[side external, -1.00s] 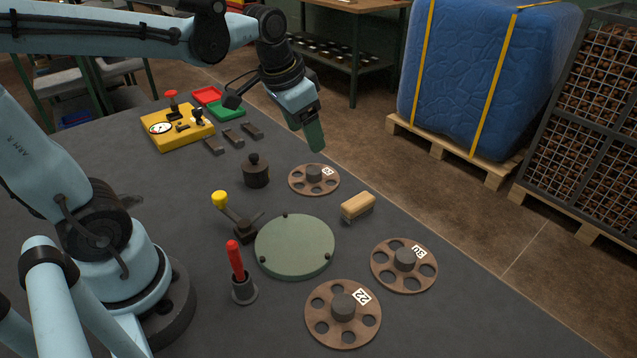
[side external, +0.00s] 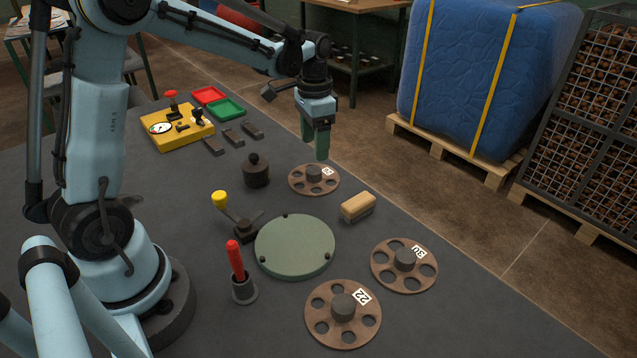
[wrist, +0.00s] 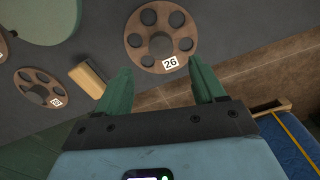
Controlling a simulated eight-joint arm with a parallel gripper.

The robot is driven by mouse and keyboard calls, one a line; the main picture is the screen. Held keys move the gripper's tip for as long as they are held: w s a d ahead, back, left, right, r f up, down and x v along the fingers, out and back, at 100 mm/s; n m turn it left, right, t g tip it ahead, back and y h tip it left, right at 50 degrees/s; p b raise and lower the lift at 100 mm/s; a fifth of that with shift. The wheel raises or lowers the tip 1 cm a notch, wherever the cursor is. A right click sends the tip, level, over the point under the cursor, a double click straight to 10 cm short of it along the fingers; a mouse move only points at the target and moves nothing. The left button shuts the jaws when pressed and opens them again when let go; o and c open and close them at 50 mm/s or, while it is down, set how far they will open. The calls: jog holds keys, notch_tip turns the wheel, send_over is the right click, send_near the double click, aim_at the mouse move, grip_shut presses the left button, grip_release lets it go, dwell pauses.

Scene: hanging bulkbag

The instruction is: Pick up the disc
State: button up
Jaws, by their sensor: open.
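Three brown discs with round holes and a dark central hub lie on the dark table. The far disc (side external: 300,187) is below my gripper (side external: 315,150) in the side view. In the wrist view this disc (wrist: 142,57) bears a label reading 26 and lies ahead of my open green fingers (wrist: 155,85), apart from them. The disc labelled 30 (side external: 388,275) lies at the right, and the one labelled 22 (side external: 343,338) at the front. My gripper is empty and points down above the table.
A round green plate (side external: 295,245) with small black pegs lies mid-table. A wooden block (side external: 357,206), a dark knobbed weight (side external: 256,174), a yellow-knobbed lever (side external: 238,222) and a red-handled tool (side external: 238,275) stand around it. The table's right edge runs close by the far disc.

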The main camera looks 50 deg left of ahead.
aim_at(314, 170)
jog(key=shift+a+f, duration=0.1)
jog(key=shift+f, duration=3.65)
grip_shut()
